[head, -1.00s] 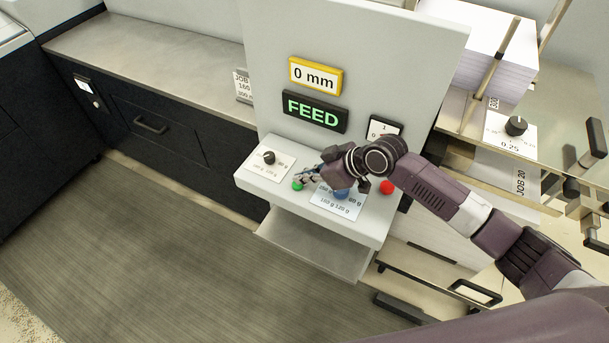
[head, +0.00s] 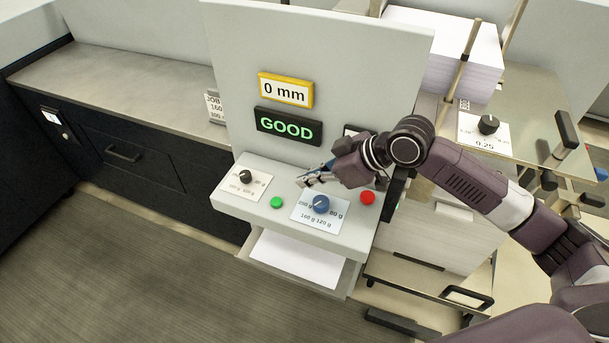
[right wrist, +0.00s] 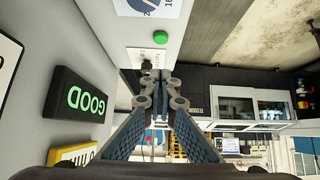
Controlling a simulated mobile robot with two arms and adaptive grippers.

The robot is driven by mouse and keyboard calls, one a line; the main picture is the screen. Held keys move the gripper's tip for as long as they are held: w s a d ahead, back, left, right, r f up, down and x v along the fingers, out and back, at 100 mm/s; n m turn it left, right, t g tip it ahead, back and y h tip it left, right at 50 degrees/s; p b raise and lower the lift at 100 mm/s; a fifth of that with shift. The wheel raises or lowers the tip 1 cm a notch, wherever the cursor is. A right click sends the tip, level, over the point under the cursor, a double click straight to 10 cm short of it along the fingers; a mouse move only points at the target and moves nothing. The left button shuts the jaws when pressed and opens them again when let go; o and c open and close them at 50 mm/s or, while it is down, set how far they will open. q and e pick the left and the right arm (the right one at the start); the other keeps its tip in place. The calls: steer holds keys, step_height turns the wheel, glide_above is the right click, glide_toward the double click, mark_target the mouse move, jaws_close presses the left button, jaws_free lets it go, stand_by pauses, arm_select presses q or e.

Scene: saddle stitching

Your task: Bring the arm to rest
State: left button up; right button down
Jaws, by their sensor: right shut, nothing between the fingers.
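My right gripper (head: 312,180) is shut and empty. It is above the back of the control shelf (head: 230,205), in front of the upright panel and apart from the knobs. In the right wrist view its fingers (right wrist: 160,80) meet. The display (head: 288,126) reads GOOD in green; it also shows at the left of the right wrist view (right wrist: 76,102). The yellow-framed display (head: 286,90) reads 0 mm. A green button (head: 277,202), a blue knob (head: 321,204), a red button (head: 367,198) and a black knob (head: 246,176) sit on the shelf. My left gripper is out of view.
A white sheet (head: 295,260) lies in the tray under the shelf. A paper stack (head: 440,55) and a dial plate (head: 484,129) stand on the right. A long counter (head: 120,85) runs at the left. Open floor (head: 110,270) lies in front.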

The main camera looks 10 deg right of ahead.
steer(key=s+a+f+m+h, duration=0.2)
steer(key=s+a+f, duration=0.2)
steer(key=s+f, duration=0.7)
steer(key=s+d+f+m+g+h, duration=0.1)
steer(key=s+d+f+m+h, duration=0.15)
steer(key=s+d, duration=0.4)
steer(key=s+d+f+m+g+h, duration=0.1)
steer(key=s+d+f+m+h, duration=0.2)
steer(key=s, duration=0.6)
steer(key=s+d+f+m+g+b, duration=0.1)
steer(key=s+f+b, duration=0.1)
steer(key=f, duration=1.4)
steer(key=s+d+f+b, duration=0.1)
steer(key=f+b, duration=0.2)
steer(key=f, duration=1.3)
steer(key=s+d+f+g+b, duration=0.1)
steer(key=s+d+f+b, duration=0.1)
steer(key=s+f, duration=1.4)
steer(key=shift+s+d+f+g+b, duration=0.35)
steer(key=shift+f+b, duration=0.25)
steer(key=shift+f, duration=0.2)
